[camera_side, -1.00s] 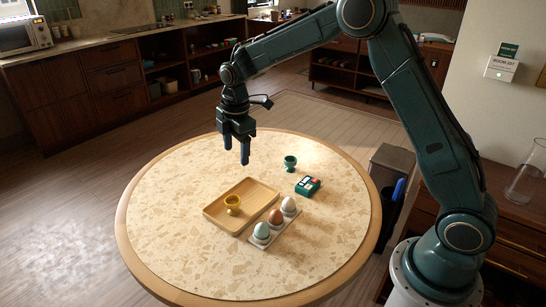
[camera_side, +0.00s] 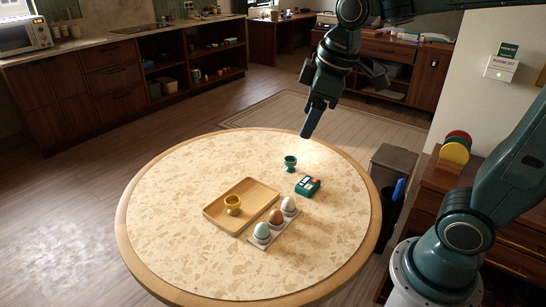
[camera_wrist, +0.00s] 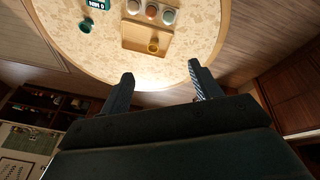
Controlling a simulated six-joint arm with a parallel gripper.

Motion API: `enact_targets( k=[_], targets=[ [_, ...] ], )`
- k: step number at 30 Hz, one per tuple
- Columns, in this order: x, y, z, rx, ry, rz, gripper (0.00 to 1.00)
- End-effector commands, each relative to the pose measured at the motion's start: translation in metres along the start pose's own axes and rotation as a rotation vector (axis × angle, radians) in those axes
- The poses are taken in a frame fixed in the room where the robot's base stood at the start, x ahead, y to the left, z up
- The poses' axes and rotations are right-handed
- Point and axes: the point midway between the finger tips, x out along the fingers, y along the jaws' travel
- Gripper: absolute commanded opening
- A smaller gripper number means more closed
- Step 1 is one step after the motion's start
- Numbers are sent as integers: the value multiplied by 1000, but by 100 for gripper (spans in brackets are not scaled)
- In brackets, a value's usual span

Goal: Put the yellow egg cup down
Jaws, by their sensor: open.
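The yellow egg cup (camera_side: 232,204) stands upright on the wooden tray (camera_side: 215,212) on the round table. It also shows in the wrist view (camera_wrist: 153,46), near the edge of the tray (camera_wrist: 131,43). My gripper (camera_side: 307,136) is high above the back edge of the table, well away from the egg cup. In the wrist view its two fingers (camera_wrist: 160,88) are spread apart with nothing between them.
A holder (camera_side: 283,238) with three eggs is in front. The table's left side (camera_side: 165,215) is clear.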

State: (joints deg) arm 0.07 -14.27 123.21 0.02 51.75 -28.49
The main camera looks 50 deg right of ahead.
Motion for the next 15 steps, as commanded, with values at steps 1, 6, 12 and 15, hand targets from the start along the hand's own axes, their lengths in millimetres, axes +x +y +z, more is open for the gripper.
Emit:
enact_targets(
  k=[1, 6, 12, 15],
  targets=[
    [-7, -6, 10, 37, 15, 8, 63],
    [-22, -23, 42, 179, 56, 24, 63],
    [-30, -43, 79, 340, 106, 35, 63],
    [-30, -51, 94, 406, 127, 38, 63]
  ],
)
